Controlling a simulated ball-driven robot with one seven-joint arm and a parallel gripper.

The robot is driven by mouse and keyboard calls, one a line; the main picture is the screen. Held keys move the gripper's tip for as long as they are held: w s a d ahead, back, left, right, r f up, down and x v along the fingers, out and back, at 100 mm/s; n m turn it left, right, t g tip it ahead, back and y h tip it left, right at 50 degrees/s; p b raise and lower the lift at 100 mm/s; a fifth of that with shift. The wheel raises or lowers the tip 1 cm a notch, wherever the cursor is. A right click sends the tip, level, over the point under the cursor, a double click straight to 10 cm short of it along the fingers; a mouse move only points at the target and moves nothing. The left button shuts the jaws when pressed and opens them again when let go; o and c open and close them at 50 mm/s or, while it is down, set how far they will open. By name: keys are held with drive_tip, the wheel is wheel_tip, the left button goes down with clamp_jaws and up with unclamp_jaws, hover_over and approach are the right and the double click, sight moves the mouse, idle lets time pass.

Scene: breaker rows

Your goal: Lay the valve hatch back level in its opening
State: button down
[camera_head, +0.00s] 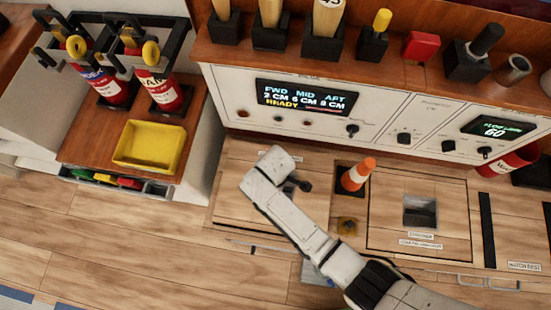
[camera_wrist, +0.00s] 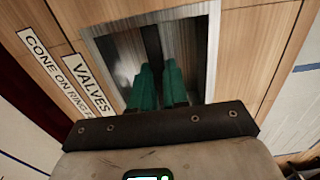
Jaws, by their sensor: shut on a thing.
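The valve hatch (camera_head: 235,205) is a wooden floor panel at the left of the deck in the head view, partly hidden by my arm. In the wrist view its wood (camera_wrist: 232,50) surrounds a square metal recess (camera_wrist: 211,60), beside a label reading VALVES (camera_wrist: 88,84). My gripper (camera_wrist: 158,75) has its two green fingers inside that recess, shut on the dark pull bar (camera_wrist: 152,42). In the head view my gripper (camera_head: 295,186) is small and dark above the hatch. I cannot tell whether the hatch lies fully level.
Another hatch (camera_head: 388,240) with a metal recess lies further right. A control panel (camera_head: 235,95) stands behind. A yellow tray (camera_head: 150,146) is at left.

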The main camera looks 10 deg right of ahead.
drive_tip(key=shift+w+f+b, duration=0.1)
drive_tip(key=shift+f+b, duration=1.6)
drive_tip(key=shift+f, duration=0.6)
drive_tip(key=c, duration=1.1)
unclamp_jaws()
drive_tip(key=shift+o, duration=0.2)
drive_tip(key=shift+s, duration=0.2)
wheel_tip(320, 180, up, 11)
drive_tip(key=p, duration=0.3)
drive_tip(key=shift+w+f, duration=0.1)
